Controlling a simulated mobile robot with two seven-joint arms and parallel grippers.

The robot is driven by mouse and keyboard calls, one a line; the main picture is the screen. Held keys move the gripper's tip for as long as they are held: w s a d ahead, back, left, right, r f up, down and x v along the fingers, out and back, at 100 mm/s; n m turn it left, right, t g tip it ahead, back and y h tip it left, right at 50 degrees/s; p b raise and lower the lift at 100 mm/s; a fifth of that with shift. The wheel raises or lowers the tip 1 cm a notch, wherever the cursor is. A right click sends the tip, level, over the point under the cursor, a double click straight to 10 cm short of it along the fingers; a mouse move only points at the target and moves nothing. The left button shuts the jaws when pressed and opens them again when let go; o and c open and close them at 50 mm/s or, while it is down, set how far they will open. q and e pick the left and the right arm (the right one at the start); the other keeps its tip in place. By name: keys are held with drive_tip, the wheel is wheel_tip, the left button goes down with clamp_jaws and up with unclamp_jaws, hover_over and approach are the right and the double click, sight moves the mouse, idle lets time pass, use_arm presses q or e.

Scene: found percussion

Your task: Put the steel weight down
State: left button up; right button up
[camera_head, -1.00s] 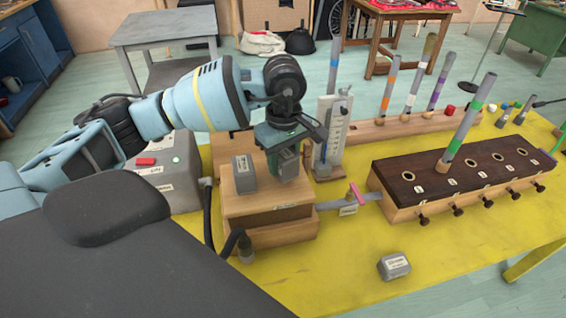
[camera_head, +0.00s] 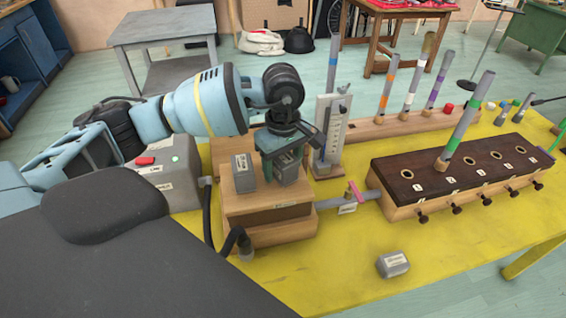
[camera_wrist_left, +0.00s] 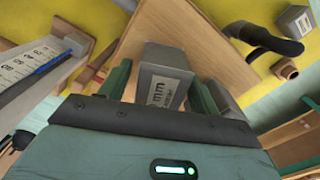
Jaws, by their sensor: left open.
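The steel weight (camera_head: 287,171) is a grey labelled block at the right part of the top of a wooden box (camera_head: 262,203). It appears to rest on that top; my gripper partly hides it. My left gripper (camera_head: 285,160) points down over it, open, with one finger on each side. In the left wrist view the weight (camera_wrist_left: 165,82) sits between the two green fingers, label towards the camera. A second grey weight (camera_head: 243,173) stands on the box to the left. A third (camera_head: 393,265) lies on the yellow table. My right gripper is not in view.
A gauge stand (camera_head: 328,135) is close behind my gripper. A dark-topped wooden chest (camera_head: 460,170) with a tube (camera_head: 468,120) is to the right, joined by a grey pipe (camera_head: 345,202). A black hose (camera_head: 230,243) is at the left. The yellow table front (camera_head: 330,270) is mostly clear.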

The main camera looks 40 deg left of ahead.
use_arm(q)
drive_tip(key=shift+r, duration=0.3)
wheel_tip(320, 180, up, 11)
drive_tip(key=shift+f, duration=0.1)
drive_tip(key=shift+r, duration=0.5)
drive_tip(key=shift+f, duration=0.1)
